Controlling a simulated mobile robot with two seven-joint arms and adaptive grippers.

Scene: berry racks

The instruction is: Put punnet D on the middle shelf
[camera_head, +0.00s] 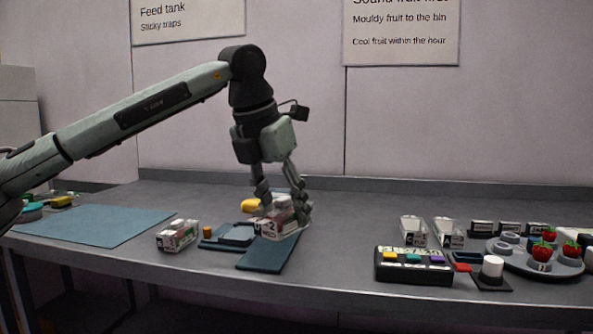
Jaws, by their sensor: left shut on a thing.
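My left gripper (283,205) comes down from above and is shut on a small white and red box (272,228), which looks like a punnet. The box is over a dark blue-grey mat (262,259); I cannot tell whether it touches the mat. Its label is too small to read surely, so I cannot tell whether it is punnet D. A similar white and red box (177,236) stands apart to the left on the grey table. I make out no shelf in this view. My right gripper is not in view.
A black box with coloured buttons (414,266) stands at the front right. Two clear white containers (413,231) stand behind it. A round grey tray (520,264) bears red fruit. A yellow object (251,205) lies behind the gripper. A blue mat (95,227) at left is mostly bare.

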